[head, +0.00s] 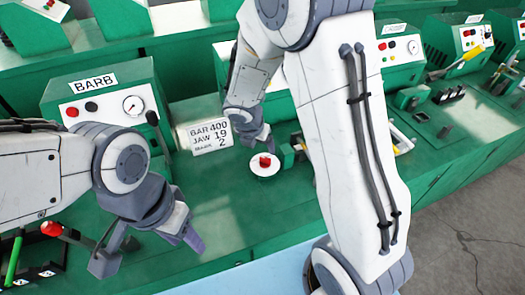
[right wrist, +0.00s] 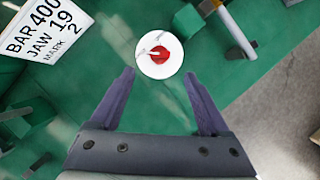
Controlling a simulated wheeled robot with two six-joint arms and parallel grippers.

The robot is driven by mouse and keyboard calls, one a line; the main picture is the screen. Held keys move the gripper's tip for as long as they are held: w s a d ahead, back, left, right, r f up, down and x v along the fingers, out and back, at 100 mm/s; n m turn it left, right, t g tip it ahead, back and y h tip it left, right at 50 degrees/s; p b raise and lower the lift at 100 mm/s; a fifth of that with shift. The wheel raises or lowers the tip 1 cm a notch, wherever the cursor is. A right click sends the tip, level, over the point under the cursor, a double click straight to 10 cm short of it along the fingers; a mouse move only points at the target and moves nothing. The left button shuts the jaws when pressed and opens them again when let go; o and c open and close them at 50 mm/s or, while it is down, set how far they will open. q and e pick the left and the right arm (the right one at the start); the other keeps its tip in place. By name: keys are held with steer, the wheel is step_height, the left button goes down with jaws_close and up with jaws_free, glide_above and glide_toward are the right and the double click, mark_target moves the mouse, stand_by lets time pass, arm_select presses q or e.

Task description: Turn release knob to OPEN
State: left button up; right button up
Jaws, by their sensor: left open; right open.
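The release knob (head: 265,162) is a red knob on a round white dial on the green bench. In the right wrist view the red knob (right wrist: 159,54) sits just ahead of the open fingertips, roughly centred between them; a small pale pointer or mark shows on the dial, and any lettering is too small to read. My right gripper (head: 258,140) is open and empty, close above the knob; it also shows in the right wrist view (right wrist: 160,80). My left gripper (head: 186,235) is open and empty over the bench, left of the knob and nearer the front.
A white sign (head: 210,136) reading BAR 400, JAW 19 stands left of the knob. A green machine labelled BARB (head: 110,98) stands behind my left arm. A red-tipped lever (head: 51,229) is at the lower left. Small green blocks sit right of the knob.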

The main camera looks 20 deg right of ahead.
mark_target(265, 158)
steer(key=b+x, duration=0.3)
steer(key=x, duration=0.7)
steer(key=shift+w+f, duration=0.1)
steer(key=shift+f, duration=0.05)
jaws_close()
